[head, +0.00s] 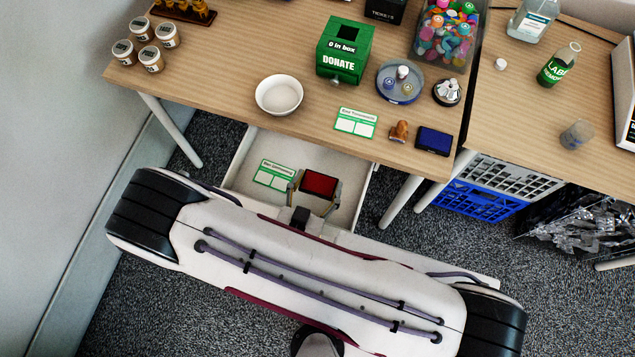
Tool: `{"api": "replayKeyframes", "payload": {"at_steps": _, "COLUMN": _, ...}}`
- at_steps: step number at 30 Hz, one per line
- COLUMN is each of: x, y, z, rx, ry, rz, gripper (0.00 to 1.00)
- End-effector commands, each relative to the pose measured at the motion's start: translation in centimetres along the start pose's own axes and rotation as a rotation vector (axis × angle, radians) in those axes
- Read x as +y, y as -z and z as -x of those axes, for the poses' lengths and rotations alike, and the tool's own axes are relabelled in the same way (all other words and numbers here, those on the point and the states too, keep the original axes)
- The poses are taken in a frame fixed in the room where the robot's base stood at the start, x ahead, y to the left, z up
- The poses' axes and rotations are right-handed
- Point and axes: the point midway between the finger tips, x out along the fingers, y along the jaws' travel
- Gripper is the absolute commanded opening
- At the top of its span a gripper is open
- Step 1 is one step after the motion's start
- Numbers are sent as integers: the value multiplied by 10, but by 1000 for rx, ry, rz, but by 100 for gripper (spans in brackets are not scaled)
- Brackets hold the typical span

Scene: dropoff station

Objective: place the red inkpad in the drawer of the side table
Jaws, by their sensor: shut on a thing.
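The red inkpad (320,184) is between the fingers of my gripper (317,186), which is shut on it. The inkpad and gripper appear over the open drawer (238,165) of the side table (225,92). The drawer is white and pulled out below the tabletop. A green and white card (274,174) lies in it, left of the gripper. I cannot tell whether the inkpad touches the drawer floor. My arm covers the front part of the drawer.
On the tabletop near the drawer are a white bowl (279,95), a green card (356,123), a wooden stamp (399,131) and a blue inkpad (434,140). A green donate box (344,50) stands behind. Crates (487,197) are on the floor at right.

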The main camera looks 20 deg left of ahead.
Motion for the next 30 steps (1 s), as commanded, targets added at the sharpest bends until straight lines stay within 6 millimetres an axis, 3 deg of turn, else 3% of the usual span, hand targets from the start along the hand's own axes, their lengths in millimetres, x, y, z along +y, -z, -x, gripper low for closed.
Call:
{"api": "replayKeyframes", "payload": {"at_steps": 26, "x": 0, "y": -11, "z": -5, "rx": 0, "ry": 0, "rz": 0, "gripper": 37}}
{"api": "replayKeyframes", "payload": {"at_steps": 27, "x": 0, "y": -11, "z": -5, "rx": 0, "ry": 0, "rz": 0, "gripper": 66}}
{"api": "replayKeyframes", "payload": {"at_steps": 28, "x": 0, "y": -11, "z": -4, "rx": 0, "ry": 0, "rz": 0, "gripper": 73}}
{"api": "replayKeyframes", "payload": {"at_steps": 30, "x": 0, "y": -11, "z": -4, "rx": 0, "ry": 0, "rz": 0, "gripper": 77}}
